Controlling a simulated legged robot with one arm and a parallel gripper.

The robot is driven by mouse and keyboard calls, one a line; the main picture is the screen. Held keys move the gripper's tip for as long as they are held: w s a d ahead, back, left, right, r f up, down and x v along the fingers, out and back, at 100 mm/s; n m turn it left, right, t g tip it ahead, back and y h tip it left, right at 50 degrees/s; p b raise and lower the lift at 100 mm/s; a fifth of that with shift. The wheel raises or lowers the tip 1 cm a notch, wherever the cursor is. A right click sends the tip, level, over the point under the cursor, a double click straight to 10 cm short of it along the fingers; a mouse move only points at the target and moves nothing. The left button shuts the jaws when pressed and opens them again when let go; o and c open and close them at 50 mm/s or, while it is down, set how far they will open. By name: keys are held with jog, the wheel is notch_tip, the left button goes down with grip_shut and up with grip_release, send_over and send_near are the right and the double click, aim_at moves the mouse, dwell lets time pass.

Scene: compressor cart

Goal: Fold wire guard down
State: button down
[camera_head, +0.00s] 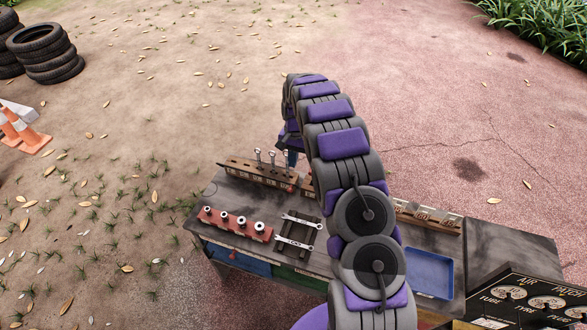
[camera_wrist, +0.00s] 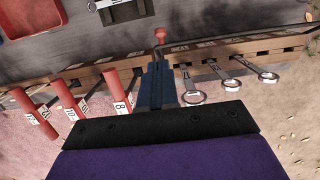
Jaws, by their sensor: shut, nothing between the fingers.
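A thin bent metal wire with a red knob (camera_wrist: 160,34) rises from the wooden tool rack in the wrist view; it may be part of the wire guard, but the rest of a guard cannot be made out. The red knob also shows small beside the rack in the head view (camera_head: 290,188). My gripper (camera_wrist: 157,68) has its blue fingers shut and empty. In the wrist view the fingertips lie just below the knob in the picture, close to the wire; whether they touch it I cannot tell. In the head view my arm hides much of the rack and gripper.
The wooden rack (camera_head: 238,168) holds upright wrenches (camera_head: 272,158) and, in the wrist view, red-handled tools (camera_wrist: 66,93). A red socket rail (camera_head: 232,223), flat wrenches (camera_head: 296,243) and a blue tray (camera_head: 430,272) lie on the bench. Tires (camera_head: 45,52) and cones (camera_head: 22,130) stand far left.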

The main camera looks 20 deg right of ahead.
notch_tip(320, 180, down, 10)
jog(key=s+b, duration=0.1)
jog(key=shift+s+a+r+b, duration=0.15)
jog(key=shift+a+r+b, duration=0.1)
jog(key=shift+a+b, duration=0.1)
jog(key=shift+s, duration=0.15)
jog(key=shift+a+t, duration=0.15)
jog(key=shift+t, duration=0.15)
